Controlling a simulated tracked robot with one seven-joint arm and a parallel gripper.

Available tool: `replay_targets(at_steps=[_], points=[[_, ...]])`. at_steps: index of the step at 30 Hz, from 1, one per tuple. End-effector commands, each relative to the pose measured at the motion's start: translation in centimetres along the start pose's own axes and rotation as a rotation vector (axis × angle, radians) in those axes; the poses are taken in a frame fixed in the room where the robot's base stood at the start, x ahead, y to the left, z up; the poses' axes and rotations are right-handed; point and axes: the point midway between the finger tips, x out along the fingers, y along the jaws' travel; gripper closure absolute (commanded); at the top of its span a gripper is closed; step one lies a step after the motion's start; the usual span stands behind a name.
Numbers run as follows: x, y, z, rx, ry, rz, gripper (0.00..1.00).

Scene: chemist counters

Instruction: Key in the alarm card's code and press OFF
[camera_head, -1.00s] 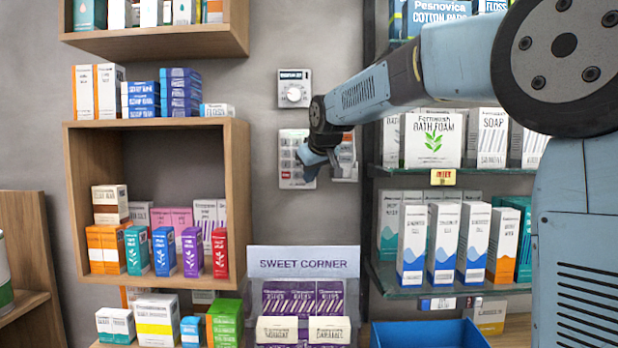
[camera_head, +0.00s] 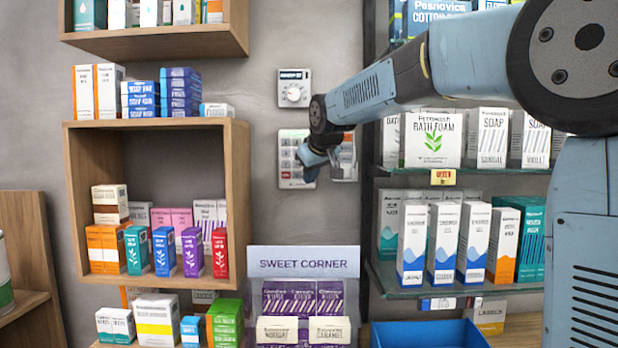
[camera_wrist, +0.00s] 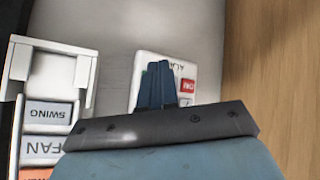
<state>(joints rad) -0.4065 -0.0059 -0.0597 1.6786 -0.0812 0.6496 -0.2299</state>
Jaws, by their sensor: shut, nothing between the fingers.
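The alarm keypad (camera_head: 287,160) is a white wall panel with rows of small keys. In the wrist view the alarm panel (camera_wrist: 190,70) shows upside down, with part of its name and a red key (camera_wrist: 187,85). My gripper (camera_head: 309,174) is shut and empty at the keypad's lower right side. In the wrist view the dark blue fingers (camera_wrist: 158,72) lie over the panel and hide most of its keys. I cannot tell whether the fingertips touch a key. I cannot make out a card with a readable code.
A fan panel (camera_wrist: 45,90) with a SWING key sits beside the keypad; it is partly behind my wrist in the head view (camera_head: 346,165). A dial box (camera_head: 294,88) hangs above. A wooden shelf (camera_head: 240,200) stands left, glass shelves (camera_head: 400,292) right, a sweet display (camera_head: 303,262) below.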

Motion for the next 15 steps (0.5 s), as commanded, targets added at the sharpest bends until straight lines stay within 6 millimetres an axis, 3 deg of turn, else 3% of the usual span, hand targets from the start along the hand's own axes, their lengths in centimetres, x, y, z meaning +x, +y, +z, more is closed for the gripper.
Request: replay_targets(at_steps=[15], points=[[-1.5,-1.1,1.0,-0.001,0.001,-0.001,1.00]])
